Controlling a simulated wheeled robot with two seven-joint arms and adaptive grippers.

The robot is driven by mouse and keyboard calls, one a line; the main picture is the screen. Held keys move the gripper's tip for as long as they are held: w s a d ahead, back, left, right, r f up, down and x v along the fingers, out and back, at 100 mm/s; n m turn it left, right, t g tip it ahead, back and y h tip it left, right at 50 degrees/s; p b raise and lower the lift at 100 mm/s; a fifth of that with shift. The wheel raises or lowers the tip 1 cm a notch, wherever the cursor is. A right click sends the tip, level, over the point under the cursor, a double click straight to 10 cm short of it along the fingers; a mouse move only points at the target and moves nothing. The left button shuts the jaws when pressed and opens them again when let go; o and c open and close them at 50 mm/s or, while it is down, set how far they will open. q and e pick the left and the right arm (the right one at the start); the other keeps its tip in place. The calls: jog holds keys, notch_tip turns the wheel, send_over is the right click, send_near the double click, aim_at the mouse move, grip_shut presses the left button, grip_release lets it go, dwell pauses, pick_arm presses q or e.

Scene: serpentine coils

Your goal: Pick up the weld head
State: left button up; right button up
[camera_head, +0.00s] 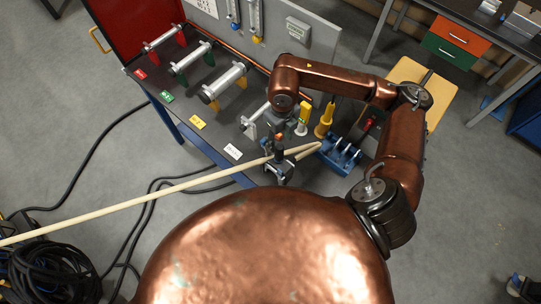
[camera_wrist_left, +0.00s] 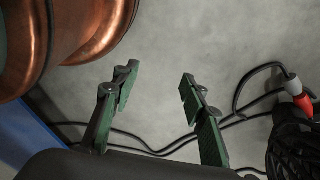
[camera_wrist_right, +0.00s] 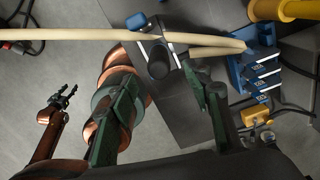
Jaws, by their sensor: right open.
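A dark upright cylinder on a blue and black clamp-like body (camera_head: 280,168) stands near the bench's front edge, beside the pale tubes; it looks like the weld head, but I cannot be sure. The right wrist view shows its round dark top (camera_wrist_right: 157,62) between and beyond my fingertips. My right gripper (camera_wrist_right: 163,80) is open above it, with nothing between its green fingers. In the head view, my right wrist hides much of that gripper. My left gripper (camera_wrist_left: 155,80) is open and empty over the floor, outside the head view.
A long pale tube (camera_head: 130,205) crosses from the left to the clamp. A blue slotted block (camera_head: 341,157) and a yellow cone-shaped tool (camera_head: 324,120) stand to the right. Several metal rollers (camera_head: 190,58) line the bench. Black cables (camera_head: 70,170) lie on the floor.

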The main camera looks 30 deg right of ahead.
aim_at(280, 147)
jog(key=shift+w+f, duration=0.1)
jog(key=shift+f, duration=0.25)
jog(key=shift+d+f, duration=0.1)
jog(key=shift+f, duration=0.3)
jog(key=shift+s+a+f+p, duration=0.15)
jog(key=shift+f+p, duration=0.4)
jog(key=shift+f, duration=0.1)
jog(key=shift+s+a+f+p, duration=0.1)
jog(key=shift+s+f+p, duration=0.05)
jog(key=shift+f+p, duration=0.4)
jog(key=f, duration=0.2)
jog(key=shift+w+f+p, duration=0.2)
jog(key=shift+f+p, duration=0.15)
jog(key=shift+p, duration=0.05)
jog(key=shift+s+f, duration=0.1)
jog(key=shift+f, duration=0.4)
jog(key=c, duration=0.9)
grip_shut()
pick_arm(q)
jog(key=r, duration=0.1)
jog(key=s+r, duration=0.1)
jog(key=r, duration=0.1)
jog(key=shift+s, duration=0.3)
jog(key=shift+w, duration=0.2)
